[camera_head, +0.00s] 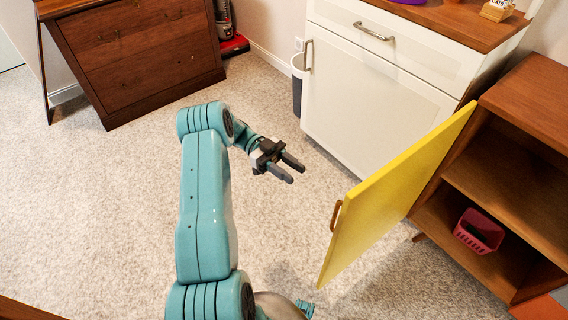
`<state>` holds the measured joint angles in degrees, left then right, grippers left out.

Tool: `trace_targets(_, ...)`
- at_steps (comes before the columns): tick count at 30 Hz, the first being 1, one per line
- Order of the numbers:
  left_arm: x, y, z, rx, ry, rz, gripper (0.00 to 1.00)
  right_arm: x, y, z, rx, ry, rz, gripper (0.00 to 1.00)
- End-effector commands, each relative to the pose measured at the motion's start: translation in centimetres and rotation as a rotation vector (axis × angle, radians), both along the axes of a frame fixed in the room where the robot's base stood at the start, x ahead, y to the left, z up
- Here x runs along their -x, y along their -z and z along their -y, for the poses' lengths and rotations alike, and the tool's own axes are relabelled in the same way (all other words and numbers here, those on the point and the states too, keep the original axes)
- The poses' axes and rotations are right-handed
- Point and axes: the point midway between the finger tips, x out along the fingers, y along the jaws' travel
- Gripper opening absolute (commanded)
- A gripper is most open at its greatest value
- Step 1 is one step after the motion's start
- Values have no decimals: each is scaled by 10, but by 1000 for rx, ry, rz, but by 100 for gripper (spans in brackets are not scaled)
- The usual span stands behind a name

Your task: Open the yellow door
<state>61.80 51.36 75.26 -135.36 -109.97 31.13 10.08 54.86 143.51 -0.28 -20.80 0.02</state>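The yellow door (395,190) stands swung out from the low brown wooden cabinet (530,110), at an angle to the cabinet's front. The cabinet's shelves are exposed. A small brown handle (335,216) sits on the door's free edge side, facing left. My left gripper (295,174) is in the middle of the view, left of the door and above the carpet. Its two dark fingers are apart with nothing between them, and it does not touch the door or handle. My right gripper is not in view.
A pink-red basket (480,231) sits on the cabinet's lower shelf. A white hutch (375,105) stands behind the door, with a grey bin (298,85) beside it. A dark wooden dresser (140,55) is at the upper left. The carpet (110,205) at left is clear.

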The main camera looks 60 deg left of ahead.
Motion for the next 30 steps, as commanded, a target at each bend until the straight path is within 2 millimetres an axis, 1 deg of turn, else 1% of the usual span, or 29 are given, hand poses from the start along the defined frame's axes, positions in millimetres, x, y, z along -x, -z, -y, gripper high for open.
trace_targets(1,2,1,-8,-2,-2,1,38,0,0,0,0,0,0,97)
trace_targets(3,4,1,-15,-1,-1,2,38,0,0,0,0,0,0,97)
trace_targets(7,6,0,-23,0,-1,1,38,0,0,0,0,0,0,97)
trace_targets(30,7,0,-24,0,0,1,38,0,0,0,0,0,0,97)
